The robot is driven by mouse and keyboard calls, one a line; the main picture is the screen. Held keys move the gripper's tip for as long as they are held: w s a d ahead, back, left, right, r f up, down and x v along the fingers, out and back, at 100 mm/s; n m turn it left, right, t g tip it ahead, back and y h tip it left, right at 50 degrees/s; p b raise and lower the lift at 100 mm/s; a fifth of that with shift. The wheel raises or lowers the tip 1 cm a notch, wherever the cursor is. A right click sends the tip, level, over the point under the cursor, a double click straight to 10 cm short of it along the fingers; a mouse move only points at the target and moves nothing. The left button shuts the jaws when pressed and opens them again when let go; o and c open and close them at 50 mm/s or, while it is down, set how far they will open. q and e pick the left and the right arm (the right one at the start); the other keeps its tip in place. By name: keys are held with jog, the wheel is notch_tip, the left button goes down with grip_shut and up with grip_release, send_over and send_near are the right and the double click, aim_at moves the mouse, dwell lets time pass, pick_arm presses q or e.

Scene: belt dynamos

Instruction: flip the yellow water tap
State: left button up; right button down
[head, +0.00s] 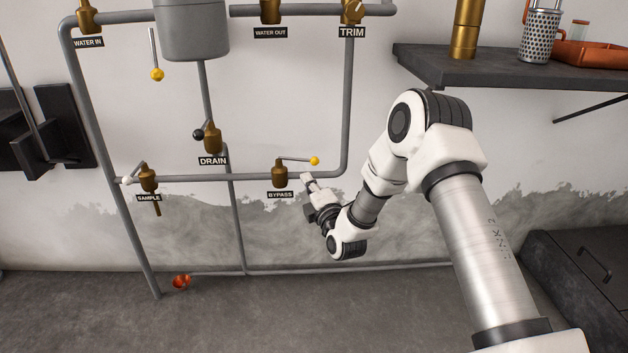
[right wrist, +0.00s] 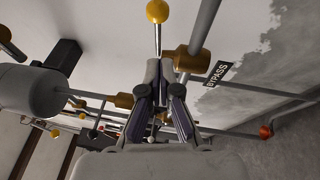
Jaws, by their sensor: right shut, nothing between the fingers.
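The BYPASS tap (head: 280,175) is a brass valve on the lower pipe, with a thin lever pointing right to a yellow ball (head: 315,160). In the right wrist view its brass body (right wrist: 187,61) is just right of the fingertips and the yellow ball (right wrist: 157,11) is beyond them. Another yellow ball (head: 157,74) hangs on a lever below the upper pipe, left of the grey tank. My right gripper (head: 307,179) is shut and empty, just below the BYPASS lever, close to the tap; contact cannot be told. My left gripper is not in view.
The DRAIN tap (head: 212,139) has a black ball; the SAMPLE tap (head: 148,180) has a white one. Grey pipes frame the wall, and a grey tank (head: 194,28) hangs above. A dark shelf (head: 470,70) with containers is at the upper right. The lower wall and floor are mostly clear.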

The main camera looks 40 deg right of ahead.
aim_at(308, 161)
jog(key=w+d, duration=0.1)
jog(key=w+d+b, duration=0.1)
jog(key=d, duration=0.1)
jog(key=shift+w+d+r, duration=0.1)
jog(key=shift+d+r, duration=0.05)
jog(key=shift+r, duration=0.25)
jog(key=shift+d+r, duration=0.1)
jog(key=d+p, duration=0.1)
jog(key=w+d+p, duration=0.1)
jog(key=p, duration=0.1)
jog(key=shift+w+d, duration=0.3)
